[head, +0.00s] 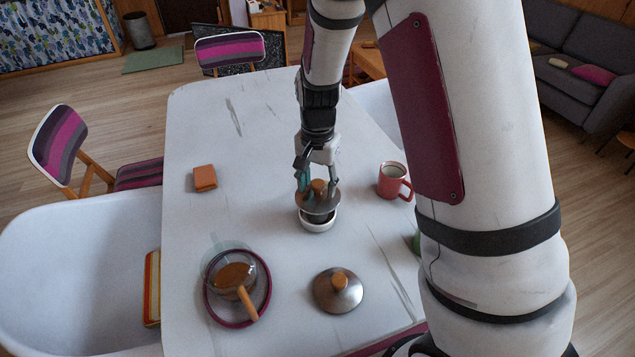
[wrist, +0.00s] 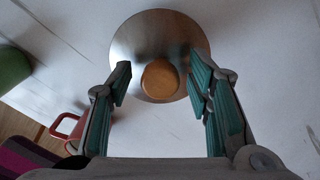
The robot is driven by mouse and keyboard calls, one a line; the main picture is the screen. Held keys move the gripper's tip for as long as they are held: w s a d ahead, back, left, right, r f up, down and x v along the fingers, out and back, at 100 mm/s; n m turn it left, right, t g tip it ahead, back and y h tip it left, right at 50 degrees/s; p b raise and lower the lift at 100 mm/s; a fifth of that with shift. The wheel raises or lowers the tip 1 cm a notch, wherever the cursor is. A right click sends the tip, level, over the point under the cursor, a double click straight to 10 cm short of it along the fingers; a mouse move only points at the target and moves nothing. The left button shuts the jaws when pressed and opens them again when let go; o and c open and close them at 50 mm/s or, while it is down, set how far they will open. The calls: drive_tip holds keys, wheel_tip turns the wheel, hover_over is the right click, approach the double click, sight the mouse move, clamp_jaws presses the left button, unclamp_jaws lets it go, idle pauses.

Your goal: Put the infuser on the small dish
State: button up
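The infuser (head: 322,207), a round metal cap with a wooden knob and a dark body below, appears to stand upright in the small white dish (head: 317,227). The dish's front rim shows in the head view; the cap hides it in the wrist view. My gripper (head: 317,187) is over the infuser with its fingers pointing down. In the wrist view the fingers (wrist: 160,80) stand apart on both sides of the wooden knob (wrist: 160,78), with a gap on each side. The gripper is open and holds nothing.
A glass teapot (head: 230,275) with brown tea sits on a purple-rimmed plate (head: 268,300). A metal lid with a wooden knob (head: 338,290) lies to its right. A red mug (head: 390,181) stands right of the dish. A small orange block (head: 204,178) lies left on the white table (head: 250,140).

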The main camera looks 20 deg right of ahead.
wheel_tip(320, 180, up, 13)
drive_tip(key=s+r+n+t, duration=0.2)
drive_tip(key=s+r+n, duration=0.2)
drive_tip(key=s+r, duration=0.7)
drive_tip(key=s+d+n+t, duration=0.1)
drive_tip(key=s+n, duration=0.4)
drive_tip(key=s, duration=1)
drive_tip(key=shift+s+f+t+p, duration=0.3)
drive_tip(key=shift+p, duration=0.1)
wheel_tip(320, 180, up, 2)
drive_tip(key=shift+r+t+p, duration=0.25)
drive_tip(key=shift+t+p, duration=0.05)
drive_tip(key=shift+p, duration=0.7)
